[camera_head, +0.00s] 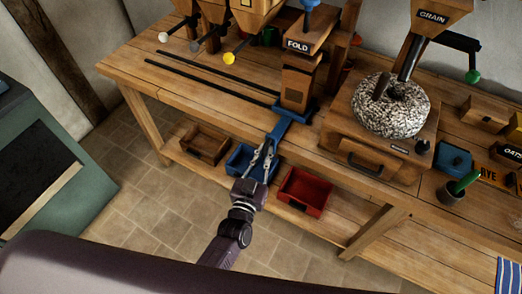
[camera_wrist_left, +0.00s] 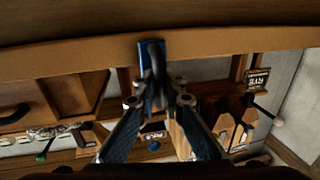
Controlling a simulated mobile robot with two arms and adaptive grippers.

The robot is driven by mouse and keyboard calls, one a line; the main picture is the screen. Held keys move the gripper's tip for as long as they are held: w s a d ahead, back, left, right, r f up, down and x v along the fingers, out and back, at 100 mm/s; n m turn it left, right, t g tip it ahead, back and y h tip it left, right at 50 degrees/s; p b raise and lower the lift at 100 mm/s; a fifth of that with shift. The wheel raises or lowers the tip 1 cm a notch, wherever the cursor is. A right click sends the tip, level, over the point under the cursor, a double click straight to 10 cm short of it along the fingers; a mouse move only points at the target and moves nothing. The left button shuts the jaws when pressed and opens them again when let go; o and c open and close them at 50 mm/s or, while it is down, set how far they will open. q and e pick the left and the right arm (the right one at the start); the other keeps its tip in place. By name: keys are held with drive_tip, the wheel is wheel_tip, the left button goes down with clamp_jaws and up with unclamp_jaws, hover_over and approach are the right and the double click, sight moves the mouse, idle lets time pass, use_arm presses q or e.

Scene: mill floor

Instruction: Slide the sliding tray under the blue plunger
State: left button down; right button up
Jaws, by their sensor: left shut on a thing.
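The blue sliding tray (camera_head: 306,112) sits at the right end of two black rails on the bench, with a wooden box (camera_head: 297,88) standing on it. Its blue handle (camera_head: 281,128) juts over the front edge. The blue plunger (camera_head: 311,3) tops the block marked FOLD (camera_head: 306,42), directly above the wooden box in the head view. My left gripper (camera_head: 268,150) is shut on the handle's outer end. In the left wrist view the blue handle (camera_wrist_left: 150,50) lies between the fingers (camera_wrist_left: 155,100). My right gripper is not in view.
The black rails (camera_head: 215,80) run clear to the left. Funnels with coloured levers (camera_head: 229,58) hang behind them. A grain mill (camera_head: 390,108) stands to the right. Blue (camera_head: 236,163) and red (camera_head: 304,188) bins sit on the lower shelf, close to my left arm.

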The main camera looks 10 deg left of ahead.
use_arm(q)
drive_tip(key=shift+s+d+f, duration=0.1)
drive_tip(key=shift+d, duration=0.15)
drive_tip(key=c, duration=2.3)
unclamp_jaws()
drive_tip(key=shift+d, duration=0.1)
drive_tip(key=shift+s, duration=0.1)
drive_tip(key=s+a, duration=0.2)
drive_tip(key=s, duration=0.9)
drive_tip(key=shift+s, duration=0.4)
